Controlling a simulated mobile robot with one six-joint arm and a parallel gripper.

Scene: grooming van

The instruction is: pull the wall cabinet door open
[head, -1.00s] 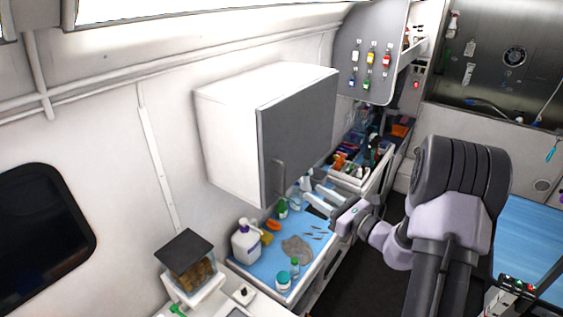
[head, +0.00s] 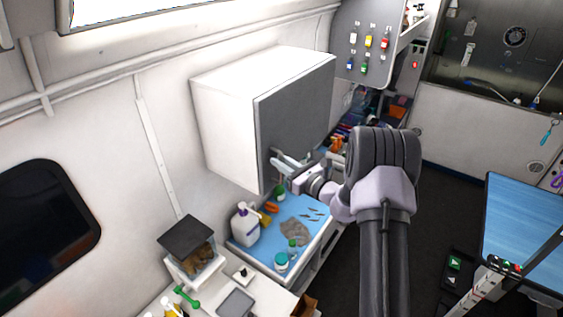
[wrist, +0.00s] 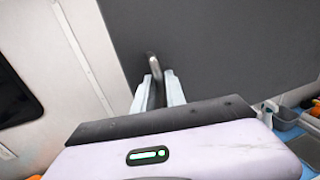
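The wall cabinet (head: 222,135) is a white box on the left wall with a flat dark grey door (head: 300,110); the door also fills much of the wrist view (wrist: 215,50). The door looks closed, flush with the box. Its upright bar handle (wrist: 153,65) is near the door's lower left edge. My gripper (head: 281,160) is at the handle, below the middle of the door. In the wrist view my gripper (wrist: 158,75) has one pale finger on each side of the bar. The fingers look apart, with the bar between them; firm contact is not visible.
Below the cabinet is a blue-topped counter (head: 265,240) with a white pump bottle (head: 245,225) and small jars. A dark-lidded clear box (head: 190,245) stands nearer. A blue table (head: 525,225) is at the right. Dark floor between is open.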

